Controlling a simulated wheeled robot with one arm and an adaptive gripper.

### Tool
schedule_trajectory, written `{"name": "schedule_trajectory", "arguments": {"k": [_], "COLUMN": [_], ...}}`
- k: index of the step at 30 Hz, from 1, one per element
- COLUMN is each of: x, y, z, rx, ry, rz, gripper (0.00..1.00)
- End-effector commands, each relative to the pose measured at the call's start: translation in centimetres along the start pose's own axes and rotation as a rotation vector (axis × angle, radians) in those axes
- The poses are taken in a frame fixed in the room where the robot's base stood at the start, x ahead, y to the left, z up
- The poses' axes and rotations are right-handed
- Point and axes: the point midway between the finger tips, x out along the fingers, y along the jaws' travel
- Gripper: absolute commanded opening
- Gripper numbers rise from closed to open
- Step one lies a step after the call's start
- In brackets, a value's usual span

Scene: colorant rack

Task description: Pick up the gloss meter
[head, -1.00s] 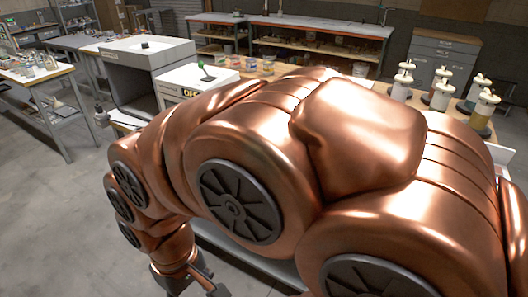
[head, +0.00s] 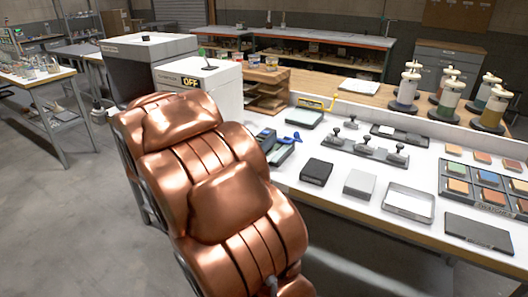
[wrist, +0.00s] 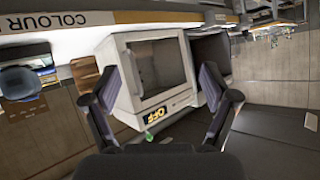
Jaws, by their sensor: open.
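On the white worktop in the head view a small black box-shaped instrument (head: 316,171) and a grey block (head: 359,183) lie side by side near the front edge. A blue-and-dark handheld device (head: 280,145) lies left of them, partly behind my arm. None has a readable label, so I cannot tell for sure which is the gloss meter. My gripper (wrist: 160,85) shows in the wrist view with its fingers wide apart and nothing between them. It faces the white cabinets, and the worktop instruments cannot be made out there. The gripper is not clearly visible in the head view.
A metal tray (head: 408,216), a dark flat panel (head: 478,232) and a case of colour samples (head: 485,190) lie right. A three-knobbed fixture (head: 366,148) stands behind. Several pump canisters (head: 448,98) stand at the back right. A white cabinet marked OFF (head: 215,88) stands left.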

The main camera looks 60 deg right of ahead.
Motion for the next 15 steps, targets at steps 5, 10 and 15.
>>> {"name": "schedule_trajectory", "arguments": {"k": [5,10,15], "x": [5.1,6.3,5.8], "y": [9.2,17.4,22.7], "z": [-1.6,-2.9,-3.3], "rx": [0.041,0.038,0.014], "ry": [0.216,0.396,0.507], "rz": [0.248,0.486,0.655], "gripper": [0.85,0.85,0.85]}}
